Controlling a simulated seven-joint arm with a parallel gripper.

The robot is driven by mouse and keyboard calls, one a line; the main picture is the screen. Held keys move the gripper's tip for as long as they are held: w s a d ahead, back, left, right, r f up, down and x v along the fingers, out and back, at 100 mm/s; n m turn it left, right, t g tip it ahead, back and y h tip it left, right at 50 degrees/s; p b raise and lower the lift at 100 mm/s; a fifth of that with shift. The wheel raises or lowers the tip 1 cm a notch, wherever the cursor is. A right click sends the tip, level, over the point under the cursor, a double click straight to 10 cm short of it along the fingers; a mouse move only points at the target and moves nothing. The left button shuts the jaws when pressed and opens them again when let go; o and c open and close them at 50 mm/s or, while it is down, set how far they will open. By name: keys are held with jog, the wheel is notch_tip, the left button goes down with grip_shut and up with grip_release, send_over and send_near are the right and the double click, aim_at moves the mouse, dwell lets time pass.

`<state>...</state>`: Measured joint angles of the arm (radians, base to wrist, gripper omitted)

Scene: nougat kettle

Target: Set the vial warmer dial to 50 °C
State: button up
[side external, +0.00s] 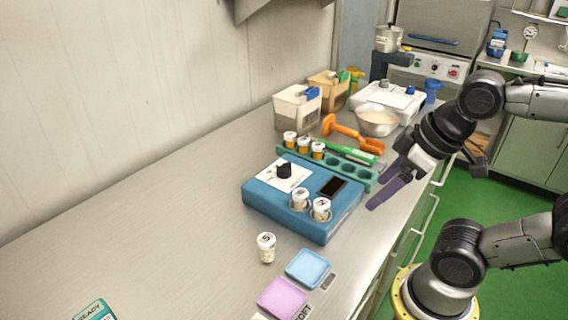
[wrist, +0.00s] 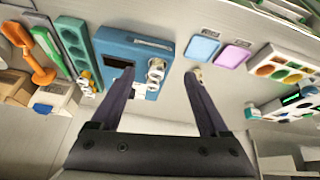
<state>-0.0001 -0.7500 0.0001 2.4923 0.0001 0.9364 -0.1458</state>
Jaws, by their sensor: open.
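The blue vial warmer (side external: 272,206) sits on the steel counter in the side view. Its black dial knob (side external: 284,171) stands on a white plate (side external: 298,175) at its far left part; the scale marks are too small to read. A dark display (side external: 332,187) is beside it. Two white-capped vials (side external: 320,207) stand in the warmer's front wells. My gripper (side external: 384,190) is open and empty, to the right of the warmer and apart from it. In the wrist view the fingers (wrist: 158,73) are spread, the warmer (wrist: 112,46) lies beyond them, and the dial cannot be made out.
A loose vial (side external: 266,248) stands on the counter near blue (side external: 307,268) and purple (side external: 282,298) pads. A green rack (side external: 358,174) with several vials is behind the warmer. Orange tool (side external: 349,133), bins (side external: 297,108) and bowl (side external: 377,121) stand farther back. The counter left of the warmer is clear.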

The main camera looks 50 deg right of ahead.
jog(key=w+r+n, duration=0.5)
jog(key=r+n, duration=0.1)
jog(key=r, duration=0.2)
jog(key=w+d+r+n+g, duration=0.2)
jog(key=w+r+n, duration=0.15)
jog(key=w, duration=0.35)
jog(key=n+g, duration=0.3)
send_over(284, 164)
notch_tip(284, 164, down, 7)
jog(key=shift+m, duration=0.25)
notch_tip(284, 164, down, 14)
jog(key=shift+d+r, duration=0.1)
grip_shut()
